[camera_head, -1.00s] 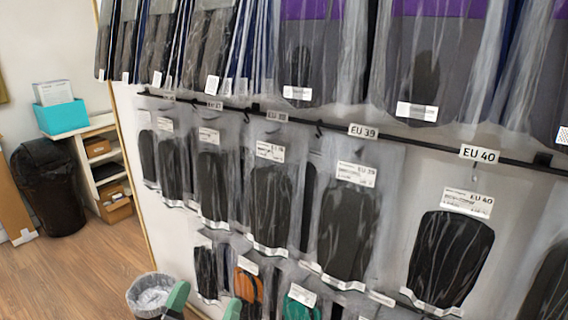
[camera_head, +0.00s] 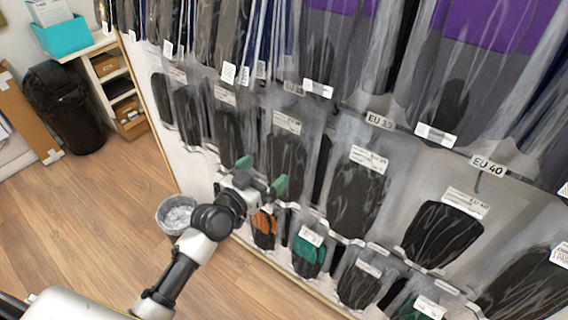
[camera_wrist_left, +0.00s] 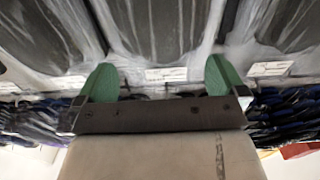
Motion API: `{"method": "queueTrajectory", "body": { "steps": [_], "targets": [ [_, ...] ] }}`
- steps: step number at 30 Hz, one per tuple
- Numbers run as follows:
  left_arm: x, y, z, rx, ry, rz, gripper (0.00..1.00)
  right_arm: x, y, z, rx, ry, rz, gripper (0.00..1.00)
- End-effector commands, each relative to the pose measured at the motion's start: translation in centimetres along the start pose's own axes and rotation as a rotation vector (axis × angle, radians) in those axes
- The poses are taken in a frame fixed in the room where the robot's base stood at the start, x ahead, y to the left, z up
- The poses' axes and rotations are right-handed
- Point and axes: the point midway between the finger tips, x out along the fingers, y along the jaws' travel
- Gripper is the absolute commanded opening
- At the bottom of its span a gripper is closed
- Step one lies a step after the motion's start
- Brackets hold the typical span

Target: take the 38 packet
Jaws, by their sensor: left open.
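The 38 packet (camera_head: 284,165) is a clear bag with black insoles and a white label, hanging on the wall rail just left of the EU 39 packet (camera_head: 356,200). Its size print is too blurred to read; I place it by its neighbours. My left gripper (camera_head: 262,177) has green fingertips, is open and empty, and overlaps the lower left of this packet in the head view. I cannot tell whether it touches. In the left wrist view the open fingers (camera_wrist_left: 161,78) frame a clear bag with a dark insole (camera_wrist_left: 155,28). My right gripper is out of view.
The EU 40 packet (camera_head: 441,232) hangs further right. Smaller black packets hang to the left. Orange insoles (camera_head: 264,229) and teal insoles (camera_head: 309,250) hang below. A waste bin (camera_head: 177,214) stands on the floor by the wall. The wooden floor at left is open.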

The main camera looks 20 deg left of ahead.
Motion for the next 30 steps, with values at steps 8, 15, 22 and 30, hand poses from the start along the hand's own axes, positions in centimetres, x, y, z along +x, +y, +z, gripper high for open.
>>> {"method": "queueTrajectory", "body": {
  "steps": [8, 15, 22, 30],
  "targets": [
    [2.6, -0.1, -0.5, 0.0, 0.002, 0.0, 1.0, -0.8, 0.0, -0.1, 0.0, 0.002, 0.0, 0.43],
    [6.0, -0.2, -0.5, 0.0, 0.002, -0.001, 1.0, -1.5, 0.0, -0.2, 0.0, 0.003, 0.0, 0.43],
    [6.6, -0.2, -0.4, 0.002, 0.001, 0.0, 1.0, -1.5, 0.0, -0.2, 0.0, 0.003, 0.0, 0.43],
    [6.5, -0.2, -0.4, 0.002, 0.001, -0.001, 0.72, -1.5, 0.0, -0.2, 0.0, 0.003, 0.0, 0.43]
  ]
}}
